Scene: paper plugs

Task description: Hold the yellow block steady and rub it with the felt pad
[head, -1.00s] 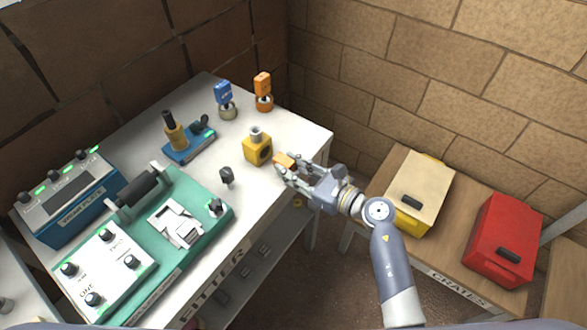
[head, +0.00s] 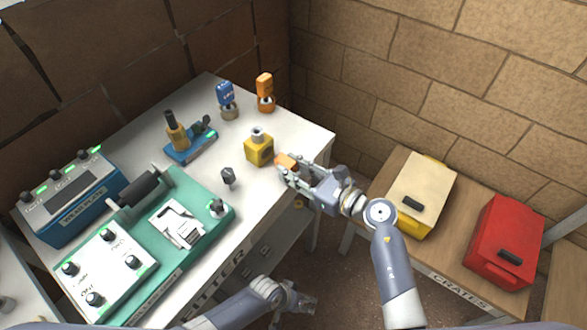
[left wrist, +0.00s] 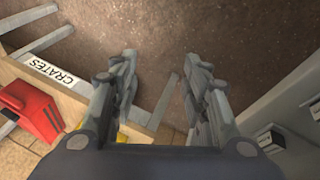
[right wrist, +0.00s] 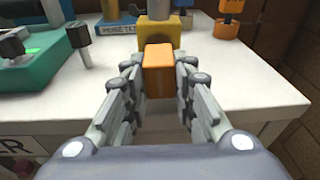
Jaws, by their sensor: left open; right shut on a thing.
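The yellow block (head: 259,149) stands on the white table near its right edge, with a round dark hole in its side and a grey top. My right gripper (head: 284,172) is shut on a small orange block, probably the felt pad (right wrist: 159,62). It holds this at the table edge, just right of the yellow block, with a small gap in the head view. In the right wrist view the yellow block (right wrist: 164,35) is straight behind the orange block, partly hidden.
A green machine (head: 205,190), a blue box with knobs (head: 75,208) and a blue stand (head: 190,150) fill the table's left. Blue (head: 225,93) and orange (head: 264,86) tools stand behind. A side table holds yellow and red crates (head: 503,240).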

